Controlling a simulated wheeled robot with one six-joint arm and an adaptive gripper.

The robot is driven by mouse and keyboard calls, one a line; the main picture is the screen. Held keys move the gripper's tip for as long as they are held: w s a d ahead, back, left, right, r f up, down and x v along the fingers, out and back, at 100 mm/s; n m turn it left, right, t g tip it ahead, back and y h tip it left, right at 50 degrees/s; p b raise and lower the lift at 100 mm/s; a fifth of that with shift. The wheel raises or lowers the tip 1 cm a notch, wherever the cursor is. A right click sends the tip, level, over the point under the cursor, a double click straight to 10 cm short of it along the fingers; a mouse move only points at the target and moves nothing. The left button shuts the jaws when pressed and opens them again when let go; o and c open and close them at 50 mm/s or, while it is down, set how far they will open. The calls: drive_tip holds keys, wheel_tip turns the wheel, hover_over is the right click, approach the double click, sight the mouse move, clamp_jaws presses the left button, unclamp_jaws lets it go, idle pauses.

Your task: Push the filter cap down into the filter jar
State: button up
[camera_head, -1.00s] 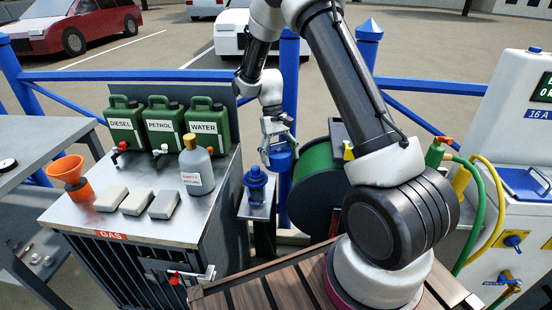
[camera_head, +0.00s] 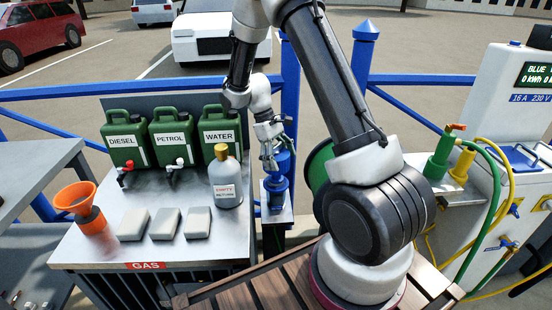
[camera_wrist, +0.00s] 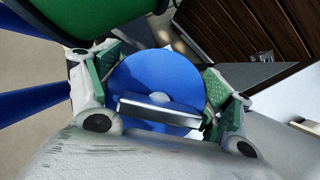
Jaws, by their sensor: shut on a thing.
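The blue filter cap (camera_head: 284,161) is held by my gripper (camera_head: 273,157). In the wrist view, the cap (camera_wrist: 160,88) is a round blue disc with a pale centre and a grey bar across it. The green-padded fingers of my gripper (camera_wrist: 160,100) sit on either side of it. The blue filter jar (camera_head: 275,193) stands upright on a small grey stand, just below the cap. I cannot tell whether cap and jar touch. The jar is hidden behind the cap in the wrist view.
The grey stand (camera_head: 287,214) is beside the gas cabinet (camera_head: 225,235). A grey bottle (camera_head: 226,185) and green canisters (camera_head: 174,138) stand on that cabinet, left of the jar. A green reel (camera_head: 318,175) is close on the right. A blue railing (camera_head: 415,95) runs behind.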

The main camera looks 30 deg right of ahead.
sight(279, 172)
drive_tip(key=shift+w, duration=0.1)
drive_tip(key=shift+d+f+n, duration=0.1)
drive_tip(key=shift+f+n, duration=0.05)
drive_tip(key=shift+n, duration=0.15)
drive_tip(key=shift+f, duration=3.35)
drive_tip(key=o, duration=0.9)
drive_tip(key=shift+c, duration=0.2)
drive_tip(key=shift+v, duration=5.5)
